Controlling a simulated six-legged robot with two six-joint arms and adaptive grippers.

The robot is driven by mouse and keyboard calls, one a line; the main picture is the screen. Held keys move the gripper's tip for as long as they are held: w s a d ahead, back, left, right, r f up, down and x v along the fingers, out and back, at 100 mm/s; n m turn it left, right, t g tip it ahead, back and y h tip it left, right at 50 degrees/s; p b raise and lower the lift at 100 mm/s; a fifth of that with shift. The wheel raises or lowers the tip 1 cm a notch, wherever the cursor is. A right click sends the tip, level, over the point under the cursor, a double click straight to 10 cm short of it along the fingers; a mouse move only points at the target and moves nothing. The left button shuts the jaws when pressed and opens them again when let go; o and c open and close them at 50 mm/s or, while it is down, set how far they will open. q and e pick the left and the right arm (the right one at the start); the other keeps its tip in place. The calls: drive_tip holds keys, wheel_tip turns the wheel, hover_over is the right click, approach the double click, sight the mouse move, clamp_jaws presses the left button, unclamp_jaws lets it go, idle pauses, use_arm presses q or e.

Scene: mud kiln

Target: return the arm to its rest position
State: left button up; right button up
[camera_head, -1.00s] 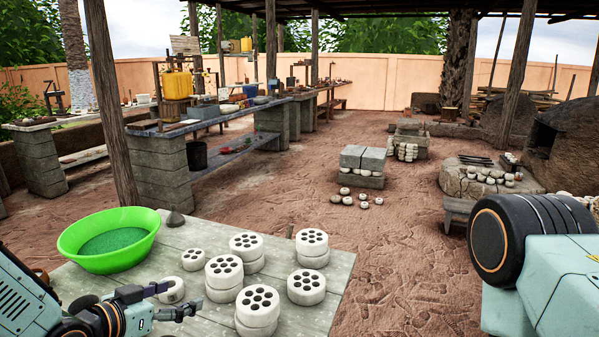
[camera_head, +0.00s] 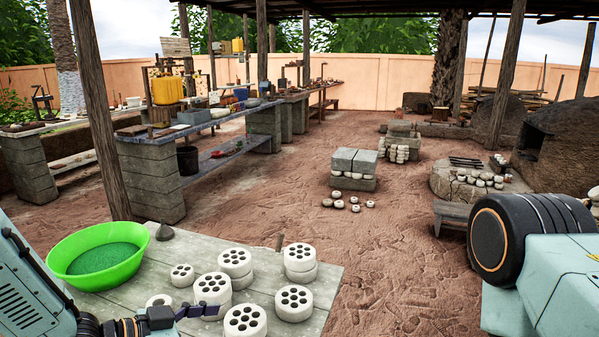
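My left arm comes in from the lower left, and its gripper (camera_head: 186,313) is low at the bottom edge, over the front of the grey plank table (camera_head: 215,252). The dark finger parts stand beside the white perforated discs, and part of the gripper is cut off by the frame. I cannot tell how far its fingers are apart, and nothing shows held in it. A bulky joint of my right arm (camera_head: 520,240) fills the lower right. My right gripper is out of view.
A green basin (camera_head: 128,239) and several white perforated discs (camera_head: 235,262) stand on the plank table close to my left gripper. A wooden post (camera_head: 98,120) rises behind the basin. A long workbench (camera_head: 200,124) runs behind it. Bare earth floor (camera_head: 390,260) is clear at centre right.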

use_arm(q)
drive_tip(key=shift+a+f+m+t+b, duration=0.3)
drive_tip(key=shift+f+m+t+b, duration=0.1)
drive_tip(key=shift+f+b, duration=0.35)
drive_tip(key=shift+w, duration=0.1)
drive_tip(key=shift+s, duration=0.2)
